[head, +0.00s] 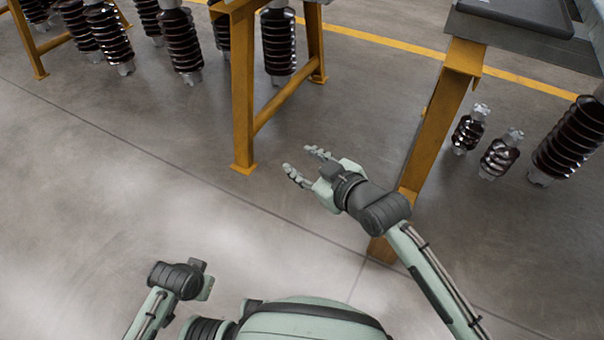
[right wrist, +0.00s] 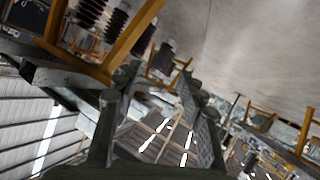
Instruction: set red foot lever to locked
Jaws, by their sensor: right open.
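No red foot lever shows in either view. My right gripper (head: 303,161) is open and empty above the bare floor, between two yellow frame legs. In the right wrist view its two dark fingers (right wrist: 153,85) stand apart, with nothing held between them. My left gripper (head: 204,281) is low at the lower left of the head view. Only a small pale part of it shows past the dark wrist, and its fingers cannot be made out.
A yellow frame (head: 243,95) stands ahead and another yellow leg (head: 432,130) stands at right under a grey top (head: 515,25). Brown ribbed insulators (head: 180,42) stand at the back. Two small ones (head: 468,133) are at right. The floor (head: 100,190) at left is clear.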

